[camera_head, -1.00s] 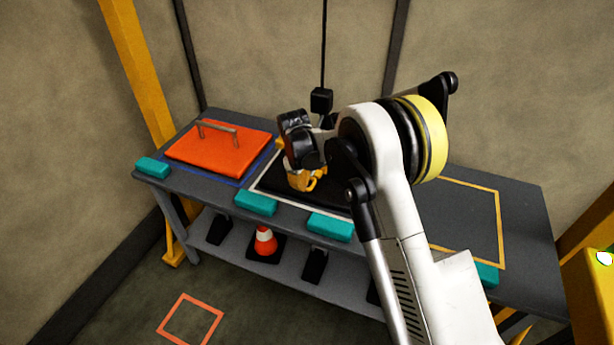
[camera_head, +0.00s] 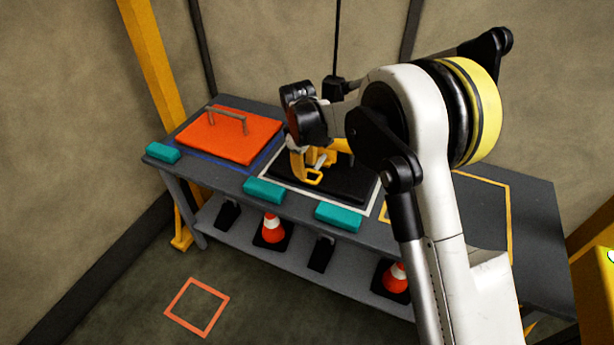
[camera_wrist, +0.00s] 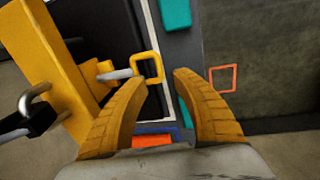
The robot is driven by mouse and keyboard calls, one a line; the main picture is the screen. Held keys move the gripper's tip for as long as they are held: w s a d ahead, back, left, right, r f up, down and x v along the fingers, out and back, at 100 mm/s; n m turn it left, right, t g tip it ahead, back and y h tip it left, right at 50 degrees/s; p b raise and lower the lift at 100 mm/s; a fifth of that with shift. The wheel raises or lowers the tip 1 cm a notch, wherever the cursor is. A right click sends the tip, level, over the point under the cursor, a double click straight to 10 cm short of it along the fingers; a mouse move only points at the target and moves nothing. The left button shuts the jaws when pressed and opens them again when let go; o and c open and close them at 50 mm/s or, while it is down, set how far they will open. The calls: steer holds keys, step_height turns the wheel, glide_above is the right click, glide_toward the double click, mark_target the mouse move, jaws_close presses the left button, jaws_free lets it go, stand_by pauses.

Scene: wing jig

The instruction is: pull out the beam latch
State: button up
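The beam latch shows in the wrist view as a yellow square pull ring (camera_wrist: 147,55) on a grey pin (camera_wrist: 116,74) that enters a yellow upright fixture (camera_wrist: 60,65). In the head view the ring (camera_head: 313,179) hangs at the front of the fixture, above a black base plate (camera_head: 345,188). My gripper (camera_wrist: 160,80) is open, with curved yellow fingers apart and nothing between them. The ring lies just beyond the left fingertip in the picture; whether they touch I cannot tell. In the head view my wrist hides part of the fixture.
A black block with a metal hook (camera_wrist: 28,112) is at the left of the wrist view. An orange panel with a handle (camera_head: 230,138) lies on the grey bench's left. Teal blocks (camera_head: 264,190) line the front edge. Cones stand on the shelf below.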

steer(key=r, duration=0.5)
steer(key=shift+s+a+r, duration=0.2)
steer(key=shift+s+r, duration=0.15)
steer(key=shift+s, duration=0.05)
